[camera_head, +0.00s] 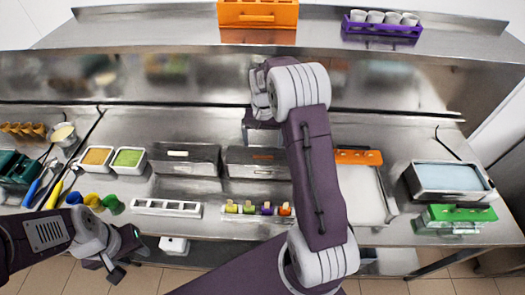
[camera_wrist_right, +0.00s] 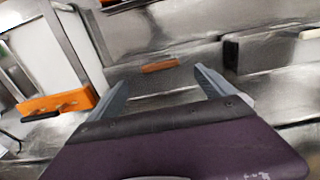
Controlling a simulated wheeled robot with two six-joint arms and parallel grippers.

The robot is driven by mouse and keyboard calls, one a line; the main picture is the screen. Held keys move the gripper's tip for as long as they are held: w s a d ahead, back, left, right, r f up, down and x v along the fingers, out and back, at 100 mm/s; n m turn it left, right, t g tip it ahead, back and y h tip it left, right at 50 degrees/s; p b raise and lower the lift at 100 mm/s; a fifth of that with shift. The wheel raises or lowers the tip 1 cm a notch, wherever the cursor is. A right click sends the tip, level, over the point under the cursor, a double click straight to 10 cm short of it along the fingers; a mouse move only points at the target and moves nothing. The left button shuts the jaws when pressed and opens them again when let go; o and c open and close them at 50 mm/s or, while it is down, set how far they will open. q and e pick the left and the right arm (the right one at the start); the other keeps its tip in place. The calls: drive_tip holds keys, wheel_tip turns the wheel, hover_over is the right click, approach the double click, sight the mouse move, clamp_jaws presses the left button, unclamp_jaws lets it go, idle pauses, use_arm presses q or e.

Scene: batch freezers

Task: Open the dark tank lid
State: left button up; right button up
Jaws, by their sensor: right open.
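Two steel tanks with closed flat lids stand side by side on the counter. The left tank lid (camera_head: 192,152) has a pale handle; the right tank lid (camera_head: 240,156) has a brown-orange handle (camera_head: 262,157). I cannot tell by colour which lid is the dark one. My right gripper (camera_head: 262,138) is above and behind the right tank, its fingers mostly hidden in the head view. In the right wrist view the gripper (camera_wrist_right: 140,40) is open and empty, with the brown-orange handle (camera_wrist_right: 160,66) beyond its fingers, apart from them. My left gripper (camera_head: 124,262) hangs low at the left, before the counter.
An orange-handled panel (camera_head: 358,157) lies right of my right arm. A cup rack (camera_head: 258,208) and a white holder (camera_head: 166,208) stand in front of the tanks. Tubs (camera_head: 128,158) are at left. A shelf (camera_head: 160,30) runs above the back.

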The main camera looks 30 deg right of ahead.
sight(263, 156)
drive_tip(key=f, duration=0.2)
drive_tip(key=f+p, duration=0.1)
drive_tip(key=f, duration=0.1)
drive_tip(key=shift+w, duration=0.4)
drive_tip(key=shift+s+d+f+p, duration=0.1)
drive_tip(key=shift+s+f+p, duration=0.2)
drive_tip(key=shift+f, duration=0.25)
drive_tip(key=shift+s+f+p, duration=0.15)
drive_tip(key=shift+f+p, duration=0.1)
drive_tip(key=shift+f, duration=0.25)
drive_tip(key=shift+s+f, duration=0.15)
drive_tip(key=shift+f, duration=0.2)
drive_tip(key=shift+w+f, duration=0.15)
drive_tip(key=shift+w, duration=0.15)
drive_tip(key=c, duration=0.5)
clamp_jaws()
use_arm(q)
drive_tip(key=r, duration=0.2)
drive_tip(key=shift+w+d+r, duration=0.1)
drive_tip(key=shift+w+r, duration=0.1)
drive_tip(key=shift+r, duration=0.15)
use_arm(e)
drive_tip(key=shift+w, duration=0.1)
